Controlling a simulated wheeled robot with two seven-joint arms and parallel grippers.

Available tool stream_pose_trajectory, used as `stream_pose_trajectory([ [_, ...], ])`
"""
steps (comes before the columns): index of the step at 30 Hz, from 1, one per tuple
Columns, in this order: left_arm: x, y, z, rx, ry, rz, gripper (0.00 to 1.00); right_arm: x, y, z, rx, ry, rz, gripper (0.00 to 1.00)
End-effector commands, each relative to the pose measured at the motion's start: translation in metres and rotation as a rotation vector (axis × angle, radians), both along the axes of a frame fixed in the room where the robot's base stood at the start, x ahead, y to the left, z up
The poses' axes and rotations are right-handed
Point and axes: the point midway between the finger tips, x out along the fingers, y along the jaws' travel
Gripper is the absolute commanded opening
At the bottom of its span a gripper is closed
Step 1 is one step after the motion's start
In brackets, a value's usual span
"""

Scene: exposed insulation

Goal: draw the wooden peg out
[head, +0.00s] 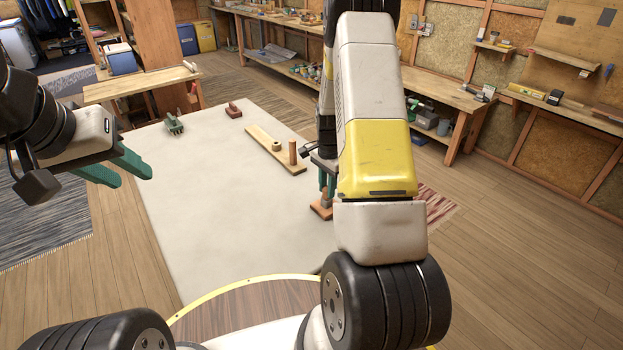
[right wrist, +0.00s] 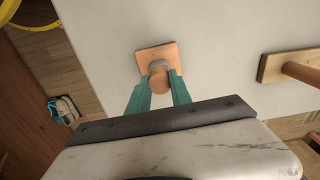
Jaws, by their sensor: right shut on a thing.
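In the right wrist view the wooden peg (right wrist: 158,82) stands between the green fingers of my right gripper (right wrist: 159,84), which is shut on it. A grey collar (right wrist: 158,65) shows around the peg on a square orange-brown wooden base (right wrist: 145,52). How deep the peg sits in the collar is hidden. In the head view the base (head: 320,211) is at the right edge of the pale surface, below my right gripper (head: 327,190), and my arm partly covers it. My left gripper (head: 135,179) is open and empty, at the left.
A wooden board (head: 262,138) with an upright peg (head: 292,152) and a small ring (head: 277,145) lies left of my right gripper. A green tool (head: 174,125) and a red block (head: 233,110) lie farther back. The front of the pale surface (head: 220,220) is clear.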

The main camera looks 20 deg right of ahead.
Motion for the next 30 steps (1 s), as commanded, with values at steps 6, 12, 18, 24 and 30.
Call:
stream_pose_trajectory([
  [6,0.0,0.0,0.0,0.0,0.0,0.0,0.36,0.0,0.0,0.004,0.0,0.0,0.0,0.0],
  [12,0.0,0.0,0.0,0.0,0.0,0.0,0.36,0.0,0.0,0.007,0.0,0.0,0.0,0.0],
  [18,0.0,0.0,0.0,0.0,0.0,0.0,0.36,0.0,0.0,0.009,0.0,0.0,0.0,0.0],
  [24,0.0,0.0,0.0,0.0,0.0,0.0,0.36,0.0,0.0,0.013,0.0,0.0,0.0,0.0],
  [30,0.0,0.0,0.0,0.0,0.0,0.0,0.36,0.0,0.0,0.023,-0.001,-0.001,0.001,0.0],
])
